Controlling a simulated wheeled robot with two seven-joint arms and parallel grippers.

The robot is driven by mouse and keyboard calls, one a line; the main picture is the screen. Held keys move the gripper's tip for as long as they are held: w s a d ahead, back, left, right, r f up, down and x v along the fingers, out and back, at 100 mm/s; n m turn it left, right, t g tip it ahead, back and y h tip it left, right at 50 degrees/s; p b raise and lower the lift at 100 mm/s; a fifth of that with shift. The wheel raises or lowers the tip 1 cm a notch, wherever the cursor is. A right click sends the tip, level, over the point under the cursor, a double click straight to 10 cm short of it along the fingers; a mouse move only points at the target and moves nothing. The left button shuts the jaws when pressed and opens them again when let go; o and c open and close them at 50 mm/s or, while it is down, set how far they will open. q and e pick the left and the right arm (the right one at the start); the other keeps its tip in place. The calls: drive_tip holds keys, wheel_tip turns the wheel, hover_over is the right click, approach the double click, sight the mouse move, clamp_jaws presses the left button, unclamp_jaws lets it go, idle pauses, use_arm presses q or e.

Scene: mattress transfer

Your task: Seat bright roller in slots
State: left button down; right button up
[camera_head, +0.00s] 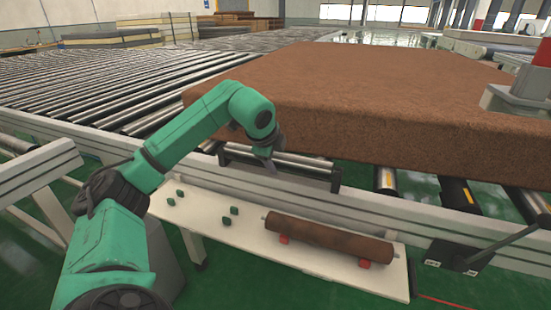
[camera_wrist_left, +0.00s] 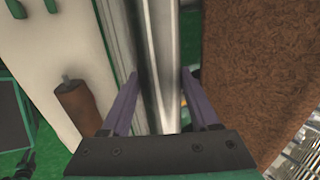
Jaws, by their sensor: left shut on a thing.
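The bright roller (camera_head: 308,163) is a shiny metal cylinder at the conveyor's near side frame, just in front of the brown mattress. My left gripper (camera_head: 266,158) reaches down on it from above. In the left wrist view the roller (camera_wrist_left: 158,60) runs lengthwise between the two purple fingers, and the gripper is shut on it. Dark end brackets (camera_head: 336,181) stand near the roller's ends. I cannot tell whether its ends sit in the slots. My right gripper is out of view.
A rusty brown roller (camera_head: 325,238) lies on red rests on a white shelf (camera_head: 225,236). Several small green rests (camera_head: 226,222) on the shelf are empty. The mattress (camera_head: 390,90) overhangs closely behind the gripper. A dark lever (camera_head: 505,236) sticks out at right.

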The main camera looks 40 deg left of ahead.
use_arm(q)
drive_tip(key=shift+f, duration=0.2)
drive_tip(key=shift+c, duration=0.2)
unclamp_jaws()
drive_tip(key=p+v, duration=0.2)
drive_tip(key=v, duration=1.2)
drive_tip(key=shift+s+r, duration=0.2)
drive_tip(key=shift+r, duration=0.05)
drive_tip(key=shift+d, duration=0.1)
